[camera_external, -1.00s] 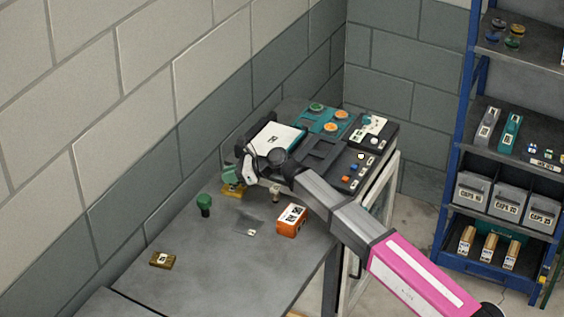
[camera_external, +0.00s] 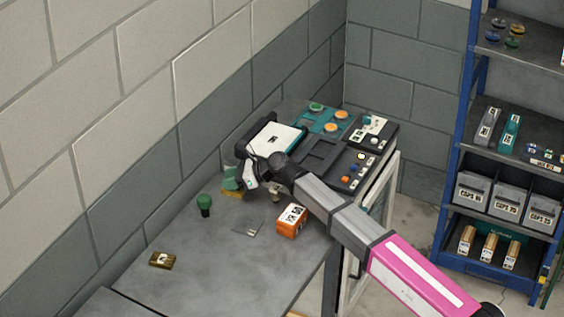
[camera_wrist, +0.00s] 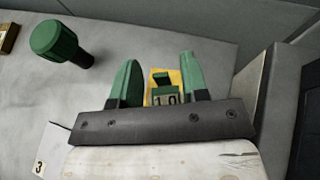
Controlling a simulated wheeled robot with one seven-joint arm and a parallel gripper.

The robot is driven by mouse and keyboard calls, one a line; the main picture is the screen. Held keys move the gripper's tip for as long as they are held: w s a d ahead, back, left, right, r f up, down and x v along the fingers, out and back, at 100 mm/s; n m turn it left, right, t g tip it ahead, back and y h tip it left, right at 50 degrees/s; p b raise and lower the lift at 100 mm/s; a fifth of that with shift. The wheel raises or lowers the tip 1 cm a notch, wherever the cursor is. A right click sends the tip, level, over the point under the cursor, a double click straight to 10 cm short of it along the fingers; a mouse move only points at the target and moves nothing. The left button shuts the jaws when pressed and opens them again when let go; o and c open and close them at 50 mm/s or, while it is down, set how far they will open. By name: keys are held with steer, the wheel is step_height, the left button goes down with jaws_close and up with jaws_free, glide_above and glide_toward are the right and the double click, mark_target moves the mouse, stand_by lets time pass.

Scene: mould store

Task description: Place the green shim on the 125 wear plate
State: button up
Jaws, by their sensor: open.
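My gripper (camera_wrist: 160,88) has green fingers, spread apart in the wrist view. Between and beyond them lies a yellow wear plate (camera_wrist: 176,76) with a label; I read "10", but part of it may be hidden. A small green piece (camera_wrist: 162,79), probably the green shim, shows over that plate between the fingers, touching neither finger that I can see. In the external view my gripper (camera_external: 233,180) is low above the yellow plate (camera_external: 233,195), which it partly covers. Another brass plate (camera_external: 162,260) lies at the front left of the table; its label is unreadable.
A green-knobbed tool (camera_external: 205,203) stands left of my gripper; it also shows in the wrist view (camera_wrist: 55,40). An orange labelled box (camera_external: 291,220) and a thin grey plate (camera_external: 247,229) lie to the right.

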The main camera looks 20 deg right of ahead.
steer(key=v, duration=0.2)
steer(key=shift+s+d+r, duration=0.1)
steer(key=shift+s+d, duration=0.1)
steer(key=shift+d, duration=0.15)
step_height(320, 180, up, 7)
steer(key=shift+w, duration=0.1)
